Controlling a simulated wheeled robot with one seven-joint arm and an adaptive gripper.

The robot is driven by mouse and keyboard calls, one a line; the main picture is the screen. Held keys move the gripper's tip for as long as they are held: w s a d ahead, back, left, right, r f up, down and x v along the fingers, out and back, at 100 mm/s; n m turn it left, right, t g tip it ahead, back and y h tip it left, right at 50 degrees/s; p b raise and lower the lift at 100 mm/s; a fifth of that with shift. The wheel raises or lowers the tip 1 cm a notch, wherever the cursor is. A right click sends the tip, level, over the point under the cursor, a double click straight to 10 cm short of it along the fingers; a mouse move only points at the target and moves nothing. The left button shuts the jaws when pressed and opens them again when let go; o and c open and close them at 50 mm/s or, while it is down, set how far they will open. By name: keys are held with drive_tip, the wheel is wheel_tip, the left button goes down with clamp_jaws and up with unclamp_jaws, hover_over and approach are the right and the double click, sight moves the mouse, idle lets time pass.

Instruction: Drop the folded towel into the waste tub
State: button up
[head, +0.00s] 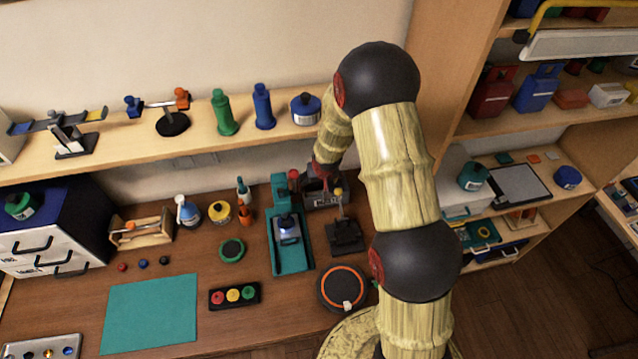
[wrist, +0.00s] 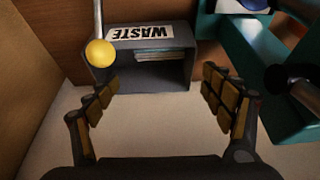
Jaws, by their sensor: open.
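The dark grey waste tub (wrist: 178,76) is in front of my gripper in the wrist view, with its white "WASTE" label upside down there. A small stack of pale blue-grey layers, which looks like the folded towel (wrist: 157,54), shows inside the tub. In the head view the tub (head: 325,201) stands at the back of the bench, and the towel cannot be made out. My gripper (wrist: 162,92) is open, with nothing between its fingers. Its fingers are apart on either side of the tub's view. In the head view my gripper is partly hidden at the tub.
A lever with a yellow knob (wrist: 101,53) rises close to my left finger; its dark base (head: 345,237) is in front of the tub. A teal fixture (head: 291,257) stands beside it. A shelf (head: 180,142) runs above the bench. A flat teal mat (head: 150,312) lies front left.

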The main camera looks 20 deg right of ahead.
drive_tip(key=p+v, duration=0.4)
drive_tip(key=v, duration=0.8)
drive_tip(key=shift+w, duration=0.1)
drive_tip(key=s+f+g, duration=0.2)
drive_tip(key=s+g, duration=0.1)
drive_tip(key=s, duration=0.3)
drive_tip(key=s+a+r+t+b, duration=0.1)
drive_tip(key=s+a+r+b, duration=0.1)
drive_tip(key=s+r+b, duration=0.2)
drive_tip(key=s+a+r+n+t+b, duration=0.1)
drive_tip(key=s+a+r+b, duration=0.2)
drive_tip(key=s+b, duration=0.6)
drive_tip(key=s+a+r+n+t+b, duration=0.1)
drive_tip(key=s+r+b, duration=0.4)
drive_tip(key=s, duration=0.5)
drive_tip(key=shift+s+a+t+y+b, duration=0.2)
drive_tip(key=shift+a+t+y+b, duration=0.25)
drive_tip(key=shift+a+b, duration=0.8)
